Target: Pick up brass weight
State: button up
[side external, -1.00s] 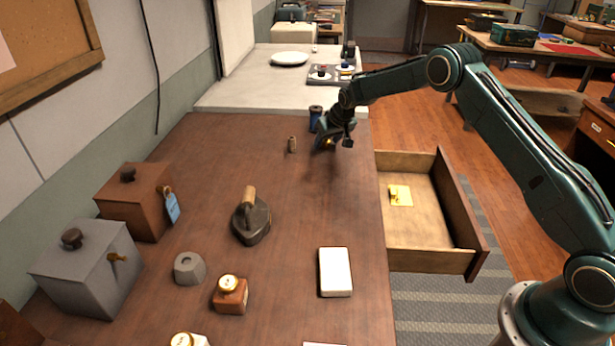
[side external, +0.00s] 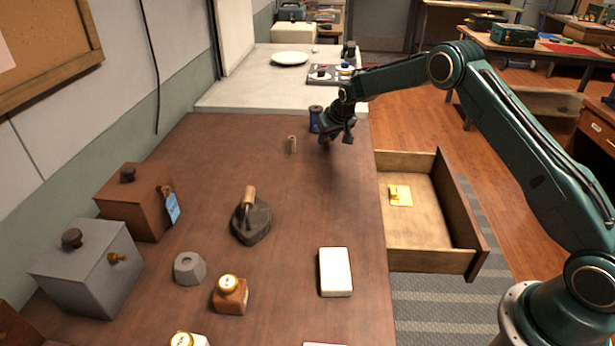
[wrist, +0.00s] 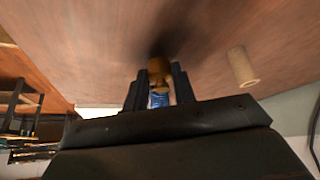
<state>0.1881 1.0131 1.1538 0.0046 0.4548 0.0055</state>
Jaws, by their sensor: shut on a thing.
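The brass weight (wrist: 158,68) is a small golden-brown piece between the two dark fingers in the wrist view. My gripper (wrist: 160,78) is shut on it. In the side view my gripper (side external: 327,139) is over the far right part of the wooden counter, and the fingers mostly hide the weight there. A dark shadow on the wood lies near the weight in the wrist view. I cannot tell how far the weight is from the surface.
A blue spool (side external: 315,119) stands just behind my gripper. A small tan cylinder (side external: 292,144) stands to its left. An open drawer (side external: 432,262) juts out at the right.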

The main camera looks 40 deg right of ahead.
aim_at(328, 139)
notch_tip(328, 139, up, 19)
dwell(0.5)
dwell(0.6)
